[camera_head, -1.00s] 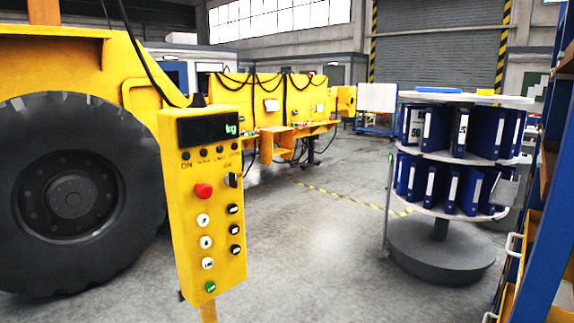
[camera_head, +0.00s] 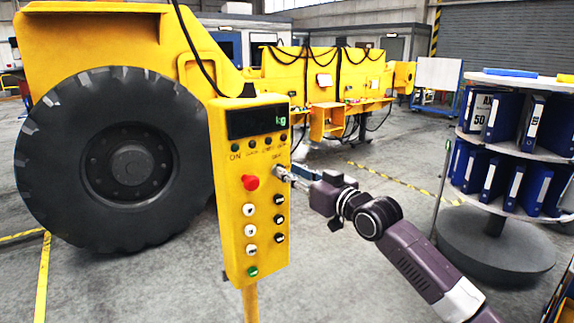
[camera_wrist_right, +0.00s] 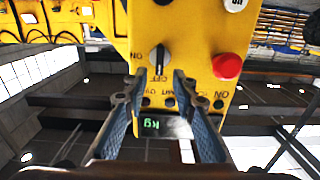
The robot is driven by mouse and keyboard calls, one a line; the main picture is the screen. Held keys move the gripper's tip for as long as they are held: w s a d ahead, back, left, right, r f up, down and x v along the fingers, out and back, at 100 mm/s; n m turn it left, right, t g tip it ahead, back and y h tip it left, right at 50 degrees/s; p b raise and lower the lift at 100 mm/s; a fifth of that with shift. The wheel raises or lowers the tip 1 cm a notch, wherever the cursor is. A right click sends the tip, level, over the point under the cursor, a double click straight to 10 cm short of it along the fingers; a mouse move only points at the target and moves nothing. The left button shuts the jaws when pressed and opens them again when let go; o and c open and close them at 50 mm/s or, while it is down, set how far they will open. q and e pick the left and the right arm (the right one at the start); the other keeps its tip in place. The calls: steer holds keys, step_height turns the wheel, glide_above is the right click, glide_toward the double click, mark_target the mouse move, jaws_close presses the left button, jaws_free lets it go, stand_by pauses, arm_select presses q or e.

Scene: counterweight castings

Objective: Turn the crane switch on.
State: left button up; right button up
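The crane switch is a rotary knob on the front of a yellow control box (camera_head: 234,200). In the right wrist view, which is upside down, the knob (camera_wrist_right: 160,59) has a dark handle in line with the OFF label; an ON label is beside it. My right gripper (camera_wrist_right: 159,82) is open, its fingertips apart on either side of the knob's line; I cannot tell whether they touch it. In the head view my right gripper (camera_head: 284,172) is at the box's right edge and largely covers the knob. My left gripper is not in view.
The box also has a red button (camera_head: 250,183), white and black buttons, a green button (camera_head: 252,271) and a display (camera_head: 257,120) reading kg. A large wheel (camera_head: 115,160) stands behind left. A round binder rack (camera_head: 493,245) stands right. Floor between is clear.

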steer(key=shift+p+x, duration=0.35)
steer(key=shift+x, duration=1.45)
jaws_close()
